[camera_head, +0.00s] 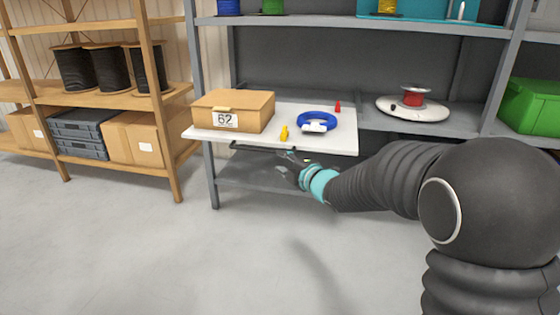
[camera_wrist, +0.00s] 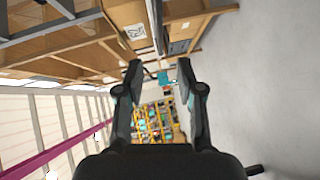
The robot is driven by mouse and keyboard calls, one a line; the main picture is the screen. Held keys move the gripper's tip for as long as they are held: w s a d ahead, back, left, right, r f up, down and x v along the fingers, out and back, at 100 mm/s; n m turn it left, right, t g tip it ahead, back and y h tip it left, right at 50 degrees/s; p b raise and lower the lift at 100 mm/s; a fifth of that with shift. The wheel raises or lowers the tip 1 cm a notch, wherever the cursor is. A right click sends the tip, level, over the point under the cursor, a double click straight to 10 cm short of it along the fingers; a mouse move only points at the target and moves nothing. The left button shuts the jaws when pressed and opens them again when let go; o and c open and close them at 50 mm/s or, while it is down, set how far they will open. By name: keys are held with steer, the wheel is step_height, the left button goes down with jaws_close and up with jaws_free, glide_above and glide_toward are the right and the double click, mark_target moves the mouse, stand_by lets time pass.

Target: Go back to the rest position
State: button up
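My gripper (camera_head: 287,164) is at the end of my arm, just in front of and below the front edge of a white pull-out shelf (camera_head: 340,143). In the wrist view my gripper (camera_wrist: 160,72) has its two fingers spread apart with nothing between them. The fingers are close to a dark handle bar (camera_head: 262,150) under the shelf edge; I cannot tell whether they touch it. On the shelf are a cardboard box labelled 62 (camera_head: 235,106), a blue cable coil (camera_head: 327,121), a small yellow piece (camera_head: 284,133) and a small red piece (camera_head: 337,106).
A red reel (camera_head: 412,97) sits on a round white base (camera_head: 400,110) to the right of the pull-out shelf. A green bin (camera_head: 530,105) is at far right. A wooden rack (camera_head: 110,92) with black reels stands at left. The grey floor (camera_head: 130,250) in front is clear.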

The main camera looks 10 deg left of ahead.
steer(key=d+f+m+h, duration=0.6)
steer(key=f+m, duration=0.1)
steer(key=f, duration=0.2)
steer(key=s+d+m+g+h+p, duration=0.1)
steer(key=s+d+m+g+h, duration=0.25)
steer(key=s+d+m, duration=0.5)
steer(key=s+d+r+m+g+h+p, duration=0.1)
steer(key=s+d+r+m+g+p, duration=0.2)
steer(key=s+d, duration=0.55)
steer(key=s+d+r+m+g+h+p, duration=0.15)
steer(key=s+d+r+m, duration=0.35)
steer(key=s, duration=0.6)
steer(key=s+d+r+m+t+p, duration=0.2)
steer(key=s+d+r+p, duration=0.1)
steer(key=s+r, duration=0.5)
steer(key=shift+s+d, duration=0.45)
steer(key=shift+d, duration=0.35)
